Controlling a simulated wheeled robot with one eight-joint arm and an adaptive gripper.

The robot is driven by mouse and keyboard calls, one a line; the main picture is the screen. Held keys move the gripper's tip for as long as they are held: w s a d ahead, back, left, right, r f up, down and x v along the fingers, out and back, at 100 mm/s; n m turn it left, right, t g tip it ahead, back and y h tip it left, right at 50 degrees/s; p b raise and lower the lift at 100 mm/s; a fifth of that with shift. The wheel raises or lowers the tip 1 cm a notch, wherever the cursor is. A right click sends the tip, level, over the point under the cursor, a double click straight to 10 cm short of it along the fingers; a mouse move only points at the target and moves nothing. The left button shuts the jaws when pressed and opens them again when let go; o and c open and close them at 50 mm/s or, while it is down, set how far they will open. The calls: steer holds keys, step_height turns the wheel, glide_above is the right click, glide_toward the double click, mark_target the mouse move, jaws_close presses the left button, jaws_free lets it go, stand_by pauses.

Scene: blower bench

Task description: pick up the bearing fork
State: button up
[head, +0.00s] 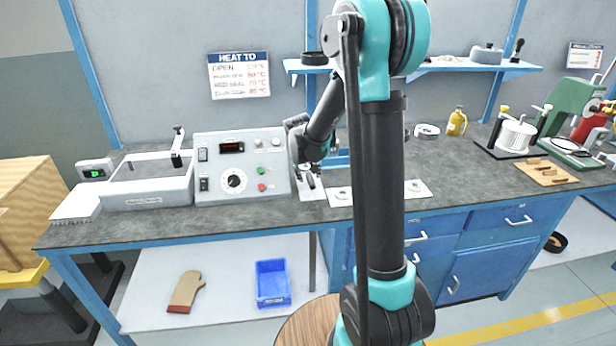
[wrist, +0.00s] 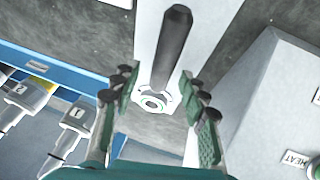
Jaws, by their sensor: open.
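A dark, tapered handle (wrist: 172,48), which I take for the bearing fork, stands over a pale plate (wrist: 205,20) in the wrist view. In the head view my gripper (head: 309,181) is low over the bench, just right of the control box. The fork cannot be told apart there.
The grey control box (head: 241,166) stands close on the left in the head view. A blue rack (wrist: 42,82) with grey tools marked 1 and 2 is at left in the wrist view. White sheets (head: 416,189) lie right of my gripper. Bare bench (head: 445,160) lies beyond.

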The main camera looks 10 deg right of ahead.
mark_target(309, 174)
jaws_close()
steer(key=shift+r, duration=0.15)
stand_by(0.4)
step_height(309, 174, up, 20)
stand_by(0.5)
